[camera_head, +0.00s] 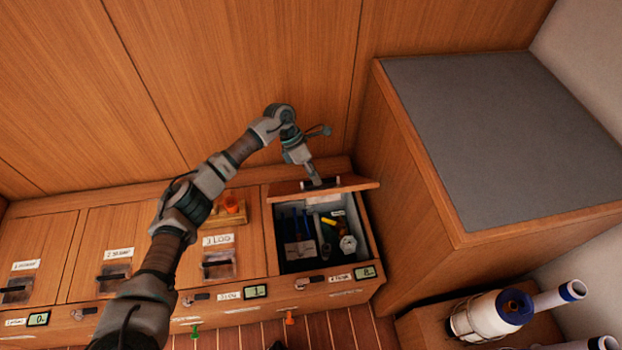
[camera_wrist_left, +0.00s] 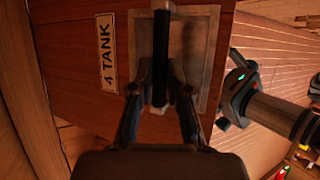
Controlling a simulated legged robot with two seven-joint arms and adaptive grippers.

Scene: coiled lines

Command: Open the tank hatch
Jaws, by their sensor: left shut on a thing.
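The tank hatch (camera_head: 352,185) is a wooden lid at the back of the rightmost bin and stands raised, with the bin open below it. My left gripper (camera_head: 314,182) is at the lid's handle. In the left wrist view the lid (camera_wrist_left: 60,22) carries a "4 TANK" label (camera_wrist_left: 107,52) and a dark bar handle (camera_wrist_left: 161,50) on a pale plate. My left gripper (camera_wrist_left: 160,100) is shut on this handle, with one finger on each side.
The open bin (camera_head: 274,240) holds blue, yellow and white items. Shut lids with handles (camera_head: 219,262) lie to its left, and an orange item on a wooden block (camera_head: 232,210) sits behind. A tall grey-topped cabinet (camera_head: 490,130) closes off the right. A white-and-blue cylinder (camera_head: 500,312) lies front right.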

